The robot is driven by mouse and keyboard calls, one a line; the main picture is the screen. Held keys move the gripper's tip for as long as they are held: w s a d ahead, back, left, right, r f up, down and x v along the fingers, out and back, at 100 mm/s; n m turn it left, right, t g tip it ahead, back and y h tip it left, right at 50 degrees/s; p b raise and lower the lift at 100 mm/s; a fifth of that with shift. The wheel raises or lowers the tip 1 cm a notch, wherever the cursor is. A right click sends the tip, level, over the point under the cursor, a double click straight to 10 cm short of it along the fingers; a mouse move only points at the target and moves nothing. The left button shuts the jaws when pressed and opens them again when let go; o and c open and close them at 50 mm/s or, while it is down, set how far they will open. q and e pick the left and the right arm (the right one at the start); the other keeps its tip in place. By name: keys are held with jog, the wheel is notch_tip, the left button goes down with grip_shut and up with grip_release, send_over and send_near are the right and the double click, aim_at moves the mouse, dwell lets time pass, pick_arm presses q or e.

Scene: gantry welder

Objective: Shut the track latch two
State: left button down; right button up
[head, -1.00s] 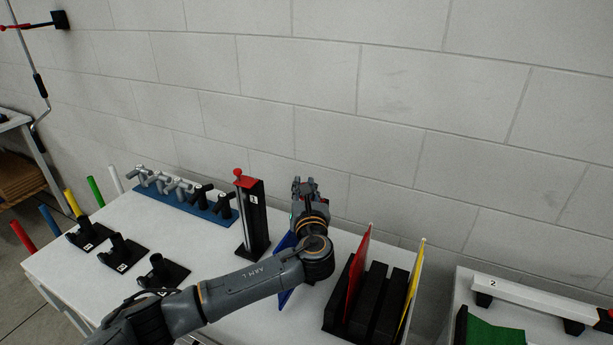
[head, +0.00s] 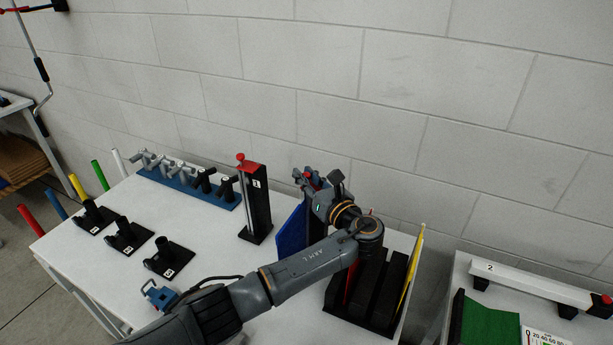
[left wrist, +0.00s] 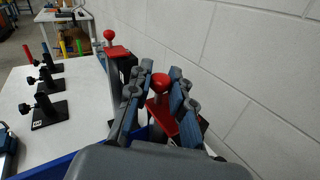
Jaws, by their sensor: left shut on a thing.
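My left gripper (head: 314,178) reaches over the back of the table, its fingers pointing away and to the left. In the left wrist view its fingers (left wrist: 158,95) are closed around a red ball knob (left wrist: 160,83) above a red plate, which I take to be track latch two; no number shows on it. Its post is mostly hidden by the gripper and a blue panel. A similar black post with a red top and red knob (head: 253,200) stands to the left, its label too small to read surely. It also shows in the left wrist view (left wrist: 112,45). My right gripper is out of view.
A blue panel (head: 291,228) stands close beside the left gripper. A black slotted rack (head: 375,292) with a red and a yellow panel (head: 411,272) is on the right. Black numbered stands (head: 125,235) and a blue rack of grey and black fittings (head: 185,188) are left. The wall is close behind.

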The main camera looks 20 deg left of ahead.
pick_arm(q)
jog(key=c, duration=1.2)
grip_release()
jog(key=v, duration=1.2)
jog(key=shift+d, duration=0.1)
